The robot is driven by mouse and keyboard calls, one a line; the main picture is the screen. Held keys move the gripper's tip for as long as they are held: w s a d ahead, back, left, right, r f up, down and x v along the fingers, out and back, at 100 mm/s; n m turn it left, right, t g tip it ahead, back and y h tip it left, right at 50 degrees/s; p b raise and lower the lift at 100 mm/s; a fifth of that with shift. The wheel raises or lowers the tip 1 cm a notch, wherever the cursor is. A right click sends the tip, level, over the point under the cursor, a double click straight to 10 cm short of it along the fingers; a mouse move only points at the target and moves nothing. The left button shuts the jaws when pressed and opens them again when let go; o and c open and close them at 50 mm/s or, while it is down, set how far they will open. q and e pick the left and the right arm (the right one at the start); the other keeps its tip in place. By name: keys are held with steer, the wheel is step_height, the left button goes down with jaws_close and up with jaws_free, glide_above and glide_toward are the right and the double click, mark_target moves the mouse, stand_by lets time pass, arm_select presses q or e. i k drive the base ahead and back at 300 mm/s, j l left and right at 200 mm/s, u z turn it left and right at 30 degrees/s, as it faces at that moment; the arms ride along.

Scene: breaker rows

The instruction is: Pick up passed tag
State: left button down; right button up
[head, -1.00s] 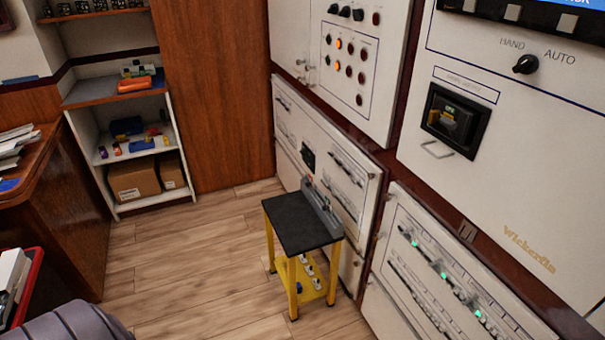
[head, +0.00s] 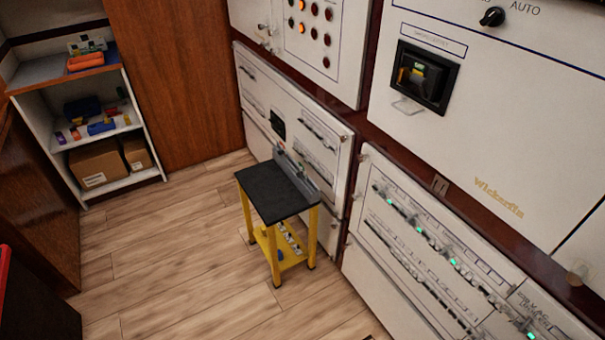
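I cannot make out a passed tag in the head view. A small yellow stand with a black top (head: 268,190) stands on the floor in front of the cabinets. Small items (head: 284,158) sit along the grey strip at its back edge, too small to identify. Several small white and dark items (head: 288,240) lie on its lower yellow shelf. A white shelf unit (head: 97,152) at the left holds small coloured pieces (head: 75,133), also too small to tell apart. Neither of my grippers is in view.
White cabinets with breaker rows (head: 420,232) and a panel with indicator lamps (head: 313,28) line the right side. Cardboard boxes (head: 98,165) fill the bottom shelf. A wooden desk side (head: 40,200) stands at the left. The wood floor (head: 165,255) between is clear.

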mark_target(302, 172)
steer(key=z, duration=2.35)
steer(key=j+u, duration=0.2)
steer(key=j, duration=0.45)
steer(key=k, duration=0.1)
